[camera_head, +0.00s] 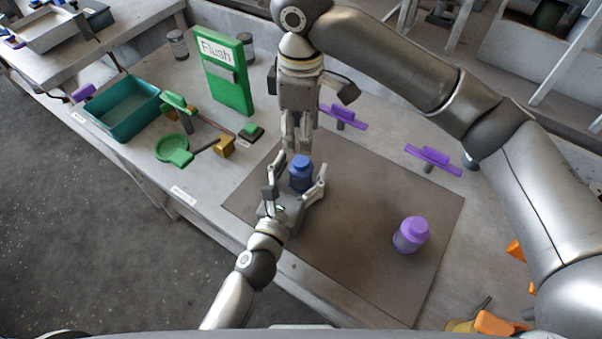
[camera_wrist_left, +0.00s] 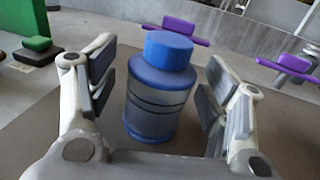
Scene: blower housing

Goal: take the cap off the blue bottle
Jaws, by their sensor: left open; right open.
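The blue bottle (camera_head: 301,178) stands upright on the brown mat (camera_head: 350,230), with its blue cap (camera_head: 300,161) on top. In the left wrist view the bottle (camera_wrist_left: 158,105) and its cap (camera_wrist_left: 168,49) stand between the open fingers. My left gripper (camera_head: 296,177) is open around the bottle's body, with gaps visible on both sides. My right gripper (camera_head: 297,143) points down just behind and above the cap. Its fingers are close together but open, and nothing is seen between them.
A purple-capped bottle (camera_head: 411,235) stands on the mat at the right. Purple fixtures (camera_head: 433,159) stand behind it. A green "Flush" panel (camera_head: 224,74), a teal bin (camera_head: 122,108) and a green round part (camera_head: 172,150) are at the left. The mat's front middle is clear.

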